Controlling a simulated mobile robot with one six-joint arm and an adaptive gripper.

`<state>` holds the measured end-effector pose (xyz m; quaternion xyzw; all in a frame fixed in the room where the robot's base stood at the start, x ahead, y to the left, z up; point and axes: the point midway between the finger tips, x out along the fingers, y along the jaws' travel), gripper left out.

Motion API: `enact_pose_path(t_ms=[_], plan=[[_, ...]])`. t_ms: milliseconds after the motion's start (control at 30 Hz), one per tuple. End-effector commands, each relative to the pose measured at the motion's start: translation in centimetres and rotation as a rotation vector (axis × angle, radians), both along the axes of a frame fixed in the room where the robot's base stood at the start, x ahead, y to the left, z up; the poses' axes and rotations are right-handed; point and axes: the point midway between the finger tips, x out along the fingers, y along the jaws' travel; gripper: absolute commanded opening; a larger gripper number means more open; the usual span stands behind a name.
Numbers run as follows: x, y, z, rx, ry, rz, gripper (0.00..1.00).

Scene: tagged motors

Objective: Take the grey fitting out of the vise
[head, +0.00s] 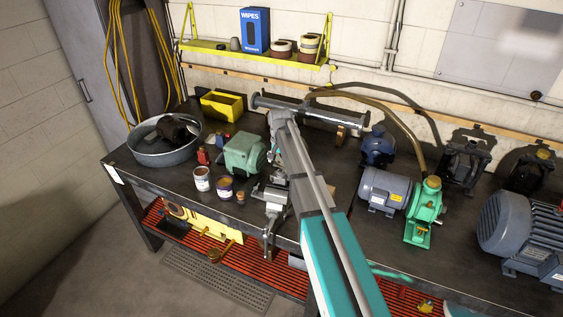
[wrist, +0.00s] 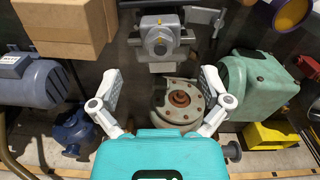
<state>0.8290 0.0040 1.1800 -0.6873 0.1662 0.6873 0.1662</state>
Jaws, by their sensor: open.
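The vise (wrist: 183,36) is at the top middle of the wrist view; in the head view it also shows at the bench's front edge (head: 275,196), left of my arm. A small light grey fitting (wrist: 159,46) with a round end sits at the vise's middle. I cannot tell exactly how the jaws grip it. My gripper (wrist: 160,86) is open and empty, its two fingers spread wide. In the picture it is below the vise and fitting, apart from both. In the head view my arm hides the fingers and part of the vise area.
A round grey flanged part (wrist: 180,101) with a rusty centre lies between my fingers in the wrist view. A green motor (wrist: 258,86) is at right, a blue-grey motor (wrist: 30,82) at left. A cardboard box (wrist: 62,30) stands beside the vise. Two cans (head: 202,179) stand near the bench edge.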

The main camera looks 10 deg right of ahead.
Motion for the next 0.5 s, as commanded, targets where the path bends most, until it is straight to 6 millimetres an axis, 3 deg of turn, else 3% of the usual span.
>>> enact_pose_path(t_ms=[500], plan=[[0.0, -0.1, -4.9, 0.0, 0.0, -0.001, 0.97]])
